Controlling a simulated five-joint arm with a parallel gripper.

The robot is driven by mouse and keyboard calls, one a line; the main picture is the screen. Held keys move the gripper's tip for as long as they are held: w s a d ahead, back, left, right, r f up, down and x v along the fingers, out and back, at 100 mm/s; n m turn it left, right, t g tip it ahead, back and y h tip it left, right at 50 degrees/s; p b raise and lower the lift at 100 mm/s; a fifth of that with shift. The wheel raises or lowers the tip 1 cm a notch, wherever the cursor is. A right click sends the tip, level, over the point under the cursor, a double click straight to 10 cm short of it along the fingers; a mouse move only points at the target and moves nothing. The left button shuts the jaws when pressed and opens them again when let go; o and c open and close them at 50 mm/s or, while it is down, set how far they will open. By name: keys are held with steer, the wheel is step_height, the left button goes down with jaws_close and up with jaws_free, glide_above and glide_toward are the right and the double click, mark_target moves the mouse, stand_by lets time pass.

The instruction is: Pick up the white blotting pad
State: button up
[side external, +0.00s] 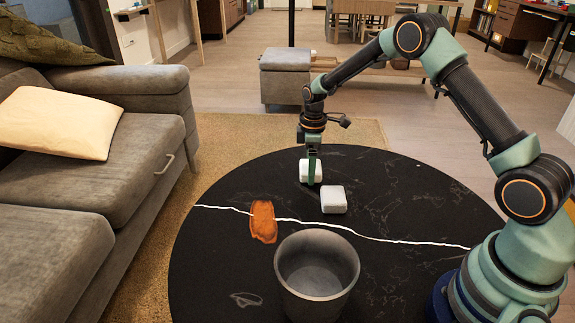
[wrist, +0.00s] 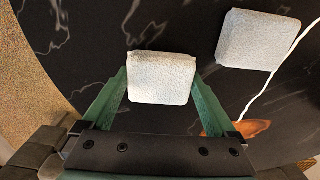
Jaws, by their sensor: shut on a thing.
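Two white pad-like blocks are on the round black table. One white pad (side external: 304,171) is between the fingers of my gripper (side external: 312,172), near the table's far edge. In the wrist view, this pad (wrist: 161,77) sits between the two green fingertips of my gripper (wrist: 160,88), which are shut on its left and right sides. The other white pad (side external: 333,199) lies apart on the table, nearer the side camera. It also shows in the wrist view (wrist: 258,40) at the upper right. I cannot tell whether the held pad is clear of the table.
An orange object (side external: 263,222) lies on the black table (side external: 215,255), its edge showing in the wrist view (wrist: 245,129). A grey open bucket (side external: 316,272) stands at the table's near side. A grey sofa (side external: 120,170) is at the left.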

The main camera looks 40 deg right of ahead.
step_height(320, 180, up, 19)
stand_by(0.4)
steer(key=o, duration=0.7)
steer(key=c, duration=0.5)
steer(key=a+f, duration=0.4)
steer(key=a, duration=0.1)
steer(key=s+a+f, duration=0.1)
steer(key=a+f, duration=0.4)
steer(key=a, duration=0.1)
steer(key=s+a+f, duration=0.1)
steer(key=a+f, duration=0.3)
steer(key=a, duration=0.2)
steer(key=shift+s+a+f, duration=0.2)
steer(key=shift+a, duration=0.05)
steer(key=shift+c, duration=0.2)
steer(key=shift+f, duration=2.8)
